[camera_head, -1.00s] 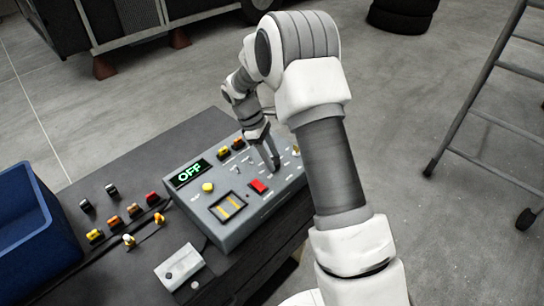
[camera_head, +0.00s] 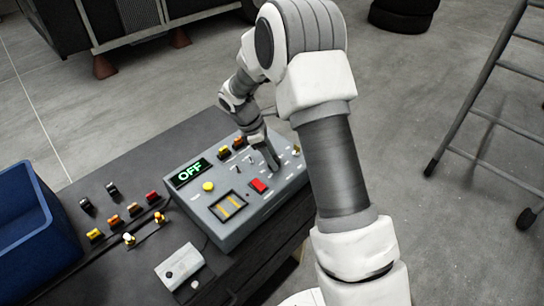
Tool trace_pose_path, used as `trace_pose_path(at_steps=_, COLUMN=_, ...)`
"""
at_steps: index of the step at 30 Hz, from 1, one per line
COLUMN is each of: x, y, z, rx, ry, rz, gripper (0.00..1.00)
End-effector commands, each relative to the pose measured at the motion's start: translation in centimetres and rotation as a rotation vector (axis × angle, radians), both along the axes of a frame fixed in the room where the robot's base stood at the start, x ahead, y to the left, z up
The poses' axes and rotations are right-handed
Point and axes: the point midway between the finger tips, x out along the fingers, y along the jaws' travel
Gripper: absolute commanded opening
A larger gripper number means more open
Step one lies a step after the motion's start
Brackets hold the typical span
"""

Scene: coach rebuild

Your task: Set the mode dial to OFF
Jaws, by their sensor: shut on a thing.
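A grey control box (camera_head: 236,226) stands on a dark bench. Its green display (camera_head: 190,173) reads OFF. My gripper (camera_head: 274,166) points down at the right part of the box's top panel, its fingers close together there. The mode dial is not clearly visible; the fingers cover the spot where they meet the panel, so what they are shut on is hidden.
A blue bin (camera_head: 66,246) stands at the bench's left. Several small coloured parts (camera_head: 134,209) and a white switch box (camera_head: 180,266) lie on the dark bench (camera_head: 135,166). A ladder (camera_head: 470,120) stands on the floor at right.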

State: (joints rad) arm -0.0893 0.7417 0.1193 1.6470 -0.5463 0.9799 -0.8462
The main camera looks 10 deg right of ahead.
Motion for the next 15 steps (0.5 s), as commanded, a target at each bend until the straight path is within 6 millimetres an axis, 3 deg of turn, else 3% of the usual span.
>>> trace_pose_path(at_steps=4, x=-0.09, y=0.02, z=-0.12, rx=0.0, ry=0.004, rz=0.002, gripper=0.0)
trace_pose_path(at_steps=5, x=-0.09, y=0.02, z=-0.12, rx=0.0, ry=0.004, rz=0.002, gripper=0.53)
trace_pose_path(at_steps=9, x=-0.07, y=0.02, z=-0.1, rx=-0.001, ry=0.003, rz=0.001, gripper=0.78)
trace_pose_path(at_steps=15, x=-0.03, y=0.01, z=-0.04, rx=0.0, ry=0.001, rz=0.001, gripper=0.78)
